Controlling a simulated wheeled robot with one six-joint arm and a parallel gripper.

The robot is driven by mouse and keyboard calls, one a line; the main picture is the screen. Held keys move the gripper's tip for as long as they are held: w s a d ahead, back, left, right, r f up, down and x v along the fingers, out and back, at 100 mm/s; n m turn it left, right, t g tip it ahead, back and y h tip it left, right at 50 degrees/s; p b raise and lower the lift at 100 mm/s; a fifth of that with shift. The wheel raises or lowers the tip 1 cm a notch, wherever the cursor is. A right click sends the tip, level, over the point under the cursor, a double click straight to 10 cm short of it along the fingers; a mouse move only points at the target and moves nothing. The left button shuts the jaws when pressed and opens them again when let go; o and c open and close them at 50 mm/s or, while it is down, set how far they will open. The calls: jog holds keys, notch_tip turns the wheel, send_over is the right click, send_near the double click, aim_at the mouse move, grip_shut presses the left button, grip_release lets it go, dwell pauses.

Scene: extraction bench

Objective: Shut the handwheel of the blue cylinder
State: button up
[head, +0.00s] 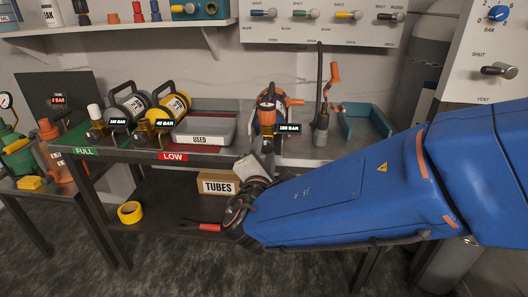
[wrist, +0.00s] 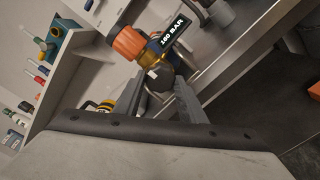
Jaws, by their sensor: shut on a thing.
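A cylinder (head: 267,112) with orange parts and a small black pressure tag stands at the bench's front edge in the head view. A dark handwheel (wrist: 160,80) sits at the valve's near end. My gripper (wrist: 165,92) is shut on this handwheel, one finger on each side. In the head view my gripper (head: 249,170) is below the tag and partly hidden by my wrist.
Two other cylinders, one silver (head: 128,101) and one yellow (head: 177,105), lie at the left. A grey USED tray (head: 215,133) is beside them. A hose tool (head: 321,130) stands at the right. A TUBES box (head: 216,184) is on the lower shelf.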

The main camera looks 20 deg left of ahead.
jog(key=o, duration=1)
jog(key=shift+o, duration=0.2)
jog(key=v, duration=1.7)
jog(key=shift+s, duration=0.2)
jog(key=shift+w, duration=0.1)
